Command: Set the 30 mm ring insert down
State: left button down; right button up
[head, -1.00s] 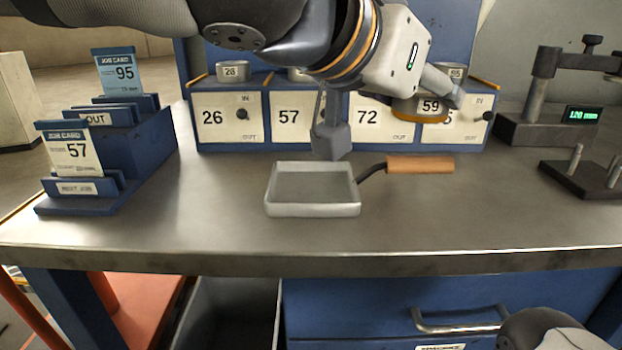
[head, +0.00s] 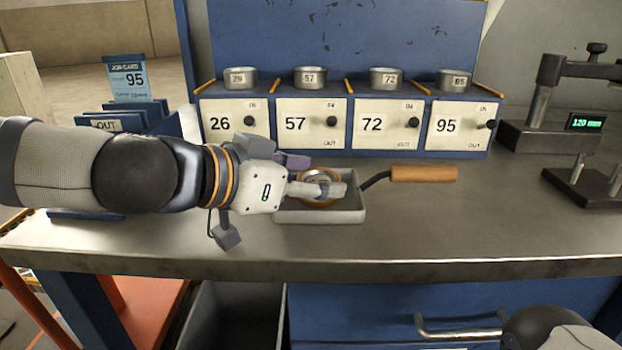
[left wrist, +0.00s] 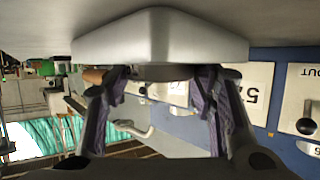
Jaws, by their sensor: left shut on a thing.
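The ring insert (head: 320,174), with a brass-coloured rim, is at the shallow grey tray (head: 320,215) with the wooden handle. My left gripper (head: 328,188) comes in from the left and is shut on the ring, its fingers partly covering it. The ring shows over the tray's inside; whether it touches the tray floor cannot be told. In the left wrist view the tray (left wrist: 160,35) fills the top of the picture, with the two fingers (left wrist: 162,85) beneath it. My right gripper is out of view.
Behind stand drawers marked 26, 57 (head: 311,124), 72 and 95, with small metal cups (head: 311,77) on top. A job card rack (head: 130,90) is at left, partly behind my arm. A measuring stand (head: 545,100) is at right. The bench front is clear.

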pick_arm(q)
jog(key=shift+r, duration=0.1)
jog(key=c, duration=1)
grip_release()
jog(key=shift+f, duration=0.2)
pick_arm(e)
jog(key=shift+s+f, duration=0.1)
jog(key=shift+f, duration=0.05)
pick_arm(q)
jog(key=shift+r, duration=0.1)
jog(key=shift+s+r, duration=0.1)
jog(key=shift+r, duration=0.1)
jog(key=p+v, duration=0.1)
jog(key=v, duration=1)
jog(key=shift+s+a+p, duration=0.3)
jog(key=shift+a, duration=0.05)
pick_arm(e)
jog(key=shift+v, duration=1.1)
pick_arm(q)
jog(key=shift+f, duration=0.1)
